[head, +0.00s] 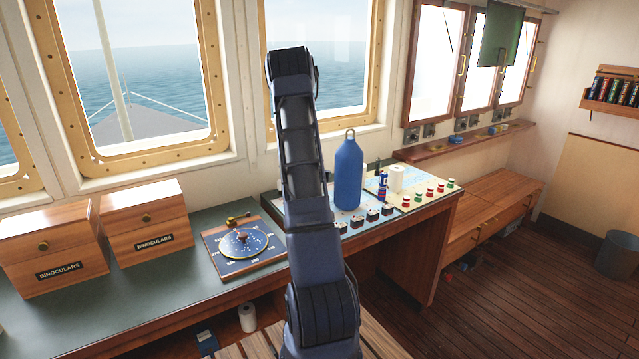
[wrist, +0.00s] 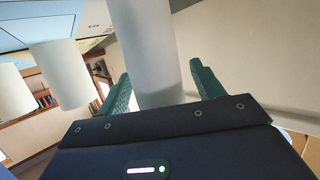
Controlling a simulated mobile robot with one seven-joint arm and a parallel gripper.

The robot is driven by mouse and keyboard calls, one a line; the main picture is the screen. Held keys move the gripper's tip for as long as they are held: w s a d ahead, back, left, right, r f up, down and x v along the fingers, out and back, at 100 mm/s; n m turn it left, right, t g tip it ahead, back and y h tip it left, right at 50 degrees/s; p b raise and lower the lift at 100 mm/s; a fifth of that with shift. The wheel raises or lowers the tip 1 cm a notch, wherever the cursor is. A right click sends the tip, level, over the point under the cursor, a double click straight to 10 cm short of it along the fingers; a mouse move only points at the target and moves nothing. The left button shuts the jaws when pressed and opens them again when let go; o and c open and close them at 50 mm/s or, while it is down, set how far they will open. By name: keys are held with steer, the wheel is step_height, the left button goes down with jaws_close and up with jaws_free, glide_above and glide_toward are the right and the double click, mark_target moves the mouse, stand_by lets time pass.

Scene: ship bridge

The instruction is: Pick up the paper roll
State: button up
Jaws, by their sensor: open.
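A white paper roll (head: 397,178) stands upright on the console, right of a large blue bottle. A second white roll (head: 247,317) stands low under the desk. My gripper (wrist: 160,68) shows two green fingers standing apart in the wrist view. A pale cylinder (wrist: 150,45) shows between and beyond them; I cannot tell what it is or whether it touches them. Two more white cylinders, the nearer one (wrist: 60,75), show at left there. In the head view my arm rises in front of the window; its gripper is hidden, and no finger shows at the console roll.
Two binocular boxes (head: 147,220) and a dial board (head: 243,245) occupy the desk at left. Floor (head: 560,290) is open at right.

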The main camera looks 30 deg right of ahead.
steer(key=shift+c, duration=0.2)
steer(key=c, duration=1.1)
steer(key=shift+w, duration=0.1)
steer(key=shift+c, duration=0.2)
step_height(320, 180, up, 20)
